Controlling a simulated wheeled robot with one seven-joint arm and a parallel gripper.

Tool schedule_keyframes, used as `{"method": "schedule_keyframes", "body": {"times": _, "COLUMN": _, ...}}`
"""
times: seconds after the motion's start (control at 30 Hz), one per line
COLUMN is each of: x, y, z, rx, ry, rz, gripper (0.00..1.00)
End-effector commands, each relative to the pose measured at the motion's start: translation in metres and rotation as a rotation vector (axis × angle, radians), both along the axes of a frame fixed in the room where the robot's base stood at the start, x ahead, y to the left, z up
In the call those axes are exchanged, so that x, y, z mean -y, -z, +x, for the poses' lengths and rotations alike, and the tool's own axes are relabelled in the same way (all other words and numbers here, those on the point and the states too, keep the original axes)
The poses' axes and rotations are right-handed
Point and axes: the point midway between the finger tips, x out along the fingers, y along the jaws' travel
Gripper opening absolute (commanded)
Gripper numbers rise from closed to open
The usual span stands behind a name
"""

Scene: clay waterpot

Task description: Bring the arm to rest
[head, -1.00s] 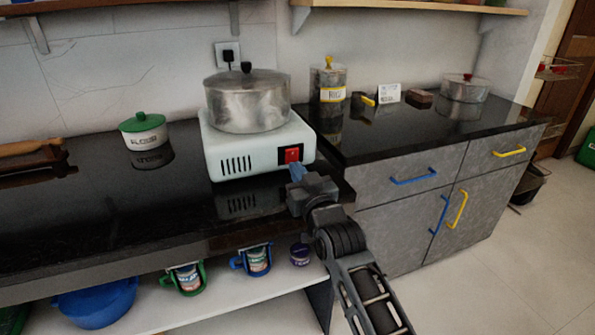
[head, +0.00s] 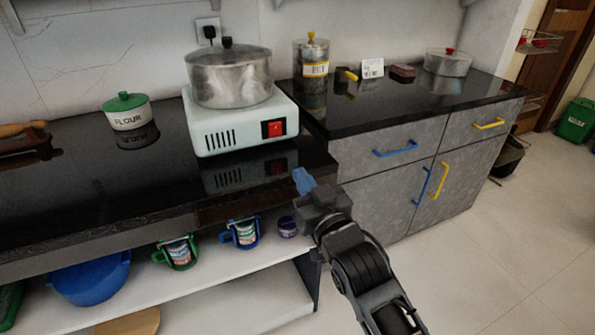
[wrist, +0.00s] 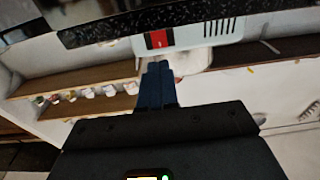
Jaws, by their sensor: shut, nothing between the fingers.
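My gripper (head: 302,180) is shut and empty, its blue fingers together. In the head view it is in front of the black counter's front edge, below and right of the white hot plate (head: 205,143). The wrist view also shows the closed blue fingers (wrist: 158,82), with the hot plate's red switch (wrist: 159,40) beyond them. The red switch (head: 273,129) is on the front of the hot plate in the head view. A steel pot (head: 230,82) with a dark lid knob stands on the hot plate.
The black counter (head: 70,185) holds a flour pot (head: 127,112) at left. Grey cabinets (head: 385,195) stand at right, with jars and a small pot (head: 447,63) on top.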

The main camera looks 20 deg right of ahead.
Motion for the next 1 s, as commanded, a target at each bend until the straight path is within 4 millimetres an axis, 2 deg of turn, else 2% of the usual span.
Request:
{"method": "schedule_keyframes", "body": {"times": 0.53, "x": 0.000, "y": 0.000, "z": -0.002, "rx": 0.000, "ry": 0.000, "rz": 0.000, "gripper": 0.00}}
{"method": "schedule_keyframes", "body": {"times": 0.67, "x": 0.002, "y": 0.005, "z": -0.014, "rx": -0.010, "ry": -0.001, "rz": -0.005, "gripper": 0.00}}
{"method": "schedule_keyframes", "body": {"times": 0.77, "x": 0.006, "y": 0.016, "z": -0.040, "rx": -0.031, "ry": -0.003, "rz": -0.016, "gripper": 0.00}}
{"method": "schedule_keyframes", "body": {"times": 1.0, "x": 0.015, "y": 0.040, "z": -0.140, "rx": -0.103, "ry": -0.015, "rz": -0.045, "gripper": 0.00}}
